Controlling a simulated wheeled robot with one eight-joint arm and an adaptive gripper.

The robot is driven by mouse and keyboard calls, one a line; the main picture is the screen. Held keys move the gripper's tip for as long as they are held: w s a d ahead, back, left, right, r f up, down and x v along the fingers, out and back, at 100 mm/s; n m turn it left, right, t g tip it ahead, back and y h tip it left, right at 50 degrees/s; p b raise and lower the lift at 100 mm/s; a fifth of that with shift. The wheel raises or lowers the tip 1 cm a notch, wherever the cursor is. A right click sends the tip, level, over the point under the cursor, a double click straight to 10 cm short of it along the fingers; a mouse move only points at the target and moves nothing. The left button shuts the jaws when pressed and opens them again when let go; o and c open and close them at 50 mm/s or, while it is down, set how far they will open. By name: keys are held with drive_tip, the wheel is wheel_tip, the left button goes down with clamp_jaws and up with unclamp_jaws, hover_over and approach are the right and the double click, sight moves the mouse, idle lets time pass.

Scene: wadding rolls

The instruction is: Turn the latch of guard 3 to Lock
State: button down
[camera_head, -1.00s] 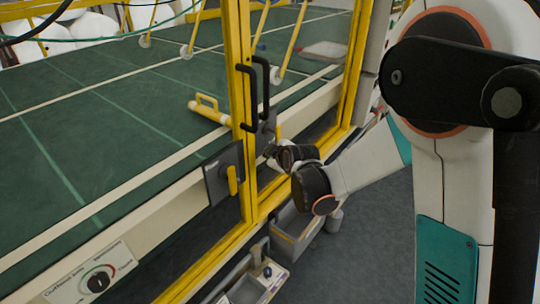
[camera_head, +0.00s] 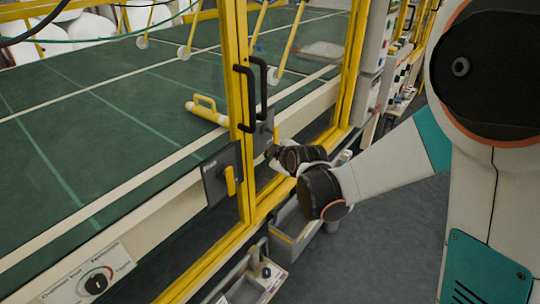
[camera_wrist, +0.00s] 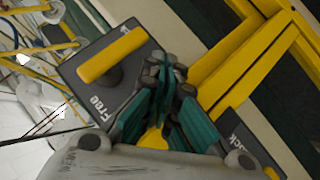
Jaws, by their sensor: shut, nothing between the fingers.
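In the head view, a dark latch plate (camera_head: 214,178) with an upright yellow handle (camera_head: 231,181) is left of the yellow door post. A second dark plate (camera_head: 262,135) with a yellow handle is right of the post. My gripper (camera_head: 271,154) is just below and beside this second plate. In the wrist view, my gripper (camera_wrist: 167,85) is shut and empty, beside a dark plate (camera_wrist: 75,70) marked "Free" with a yellow handle (camera_wrist: 112,54). A label ending in "ock" (camera_wrist: 238,135) shows lower right. The fingers partly hide another yellow part. The guard number cannot be read.
Yellow guard frames (camera_head: 240,60) with black pull handles (camera_head: 247,95) stand before a green conveyor (camera_head: 90,120). A selector knob panel (camera_head: 95,282) is at lower left. Grey bins (camera_head: 292,238) sit below the guard. Grey floor (camera_head: 390,230) is open at right.

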drive_tip(key=v, duration=0.7)
drive_tip(key=shift+s+r, duration=0.15)
drive_tip(key=shift+s, duration=0.1)
drive_tip(key=shift+d, duration=0.1)
drive_tip(key=s+d+r+m+g+h, duration=0.2)
drive_tip(key=s+d+m, duration=0.5)
drive_tip(key=s, duration=0.6)
drive_tip(key=s+d+r+m+g+h, duration=0.1)
drive_tip(key=s+d+r+m, duration=0.1)
drive_tip(key=s+d+m, duration=0.4)
drive_tip(key=s+d, duration=0.3)
drive_tip(key=s, duration=0.4)
drive_tip(key=shift+s+d+m+g+h, duration=0.15)
drive_tip(key=shift+m+g+h, duration=0.25)
